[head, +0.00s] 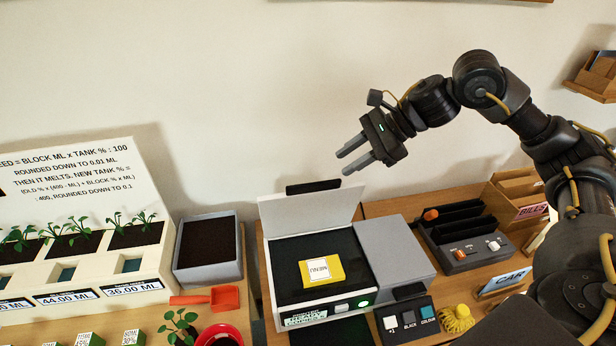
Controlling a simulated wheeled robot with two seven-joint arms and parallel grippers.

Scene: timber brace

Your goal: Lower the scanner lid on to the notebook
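The scanner (330,312) stands on the table at the centre front. Its white lid (312,211) is raised at the back edge, with a dark bar handle (313,186) along its top. A yellow notebook (322,270) with a white label lies on the dark scanner bed. My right gripper (348,162) is above and behind the lid, a little to its right, against the wall. Its two fingers are apart with nothing between them. It appears clear of the lid. My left gripper is not in view.
A grey box (394,262) adjoins the scanner's right side. A button panel (407,318) and a yellow item (457,319) are in front. A dark slotted holder (462,238) stands right. A soil tray (207,252), orange scoop (209,299) and planter board (75,215) are left.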

